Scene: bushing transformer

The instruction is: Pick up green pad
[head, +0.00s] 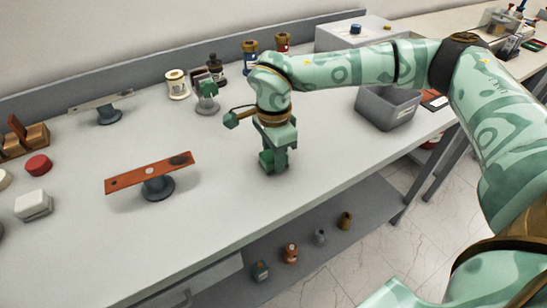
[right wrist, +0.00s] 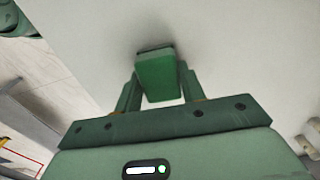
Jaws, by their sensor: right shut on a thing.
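The green pad (right wrist: 157,78) is a small block with rounded edges. In the right wrist view it sits between the two fingers of my right gripper (right wrist: 160,92), which is shut on it. A dark shadow lies at its far end, on or very close to the pale table. In the head view my right gripper (head: 275,158) points down at the middle of the table, low over the surface. The pad is hard to tell from the green fingers there. My left gripper is not in view.
An orange bar on a dark stand (head: 150,177) is to the left. A grey bin (head: 386,108) is to the right. Bottles and jars (head: 215,70) stand behind, with a green-topped piece (head: 207,92) nearer. A red button (head: 38,165) is far left. The table around my gripper is clear.

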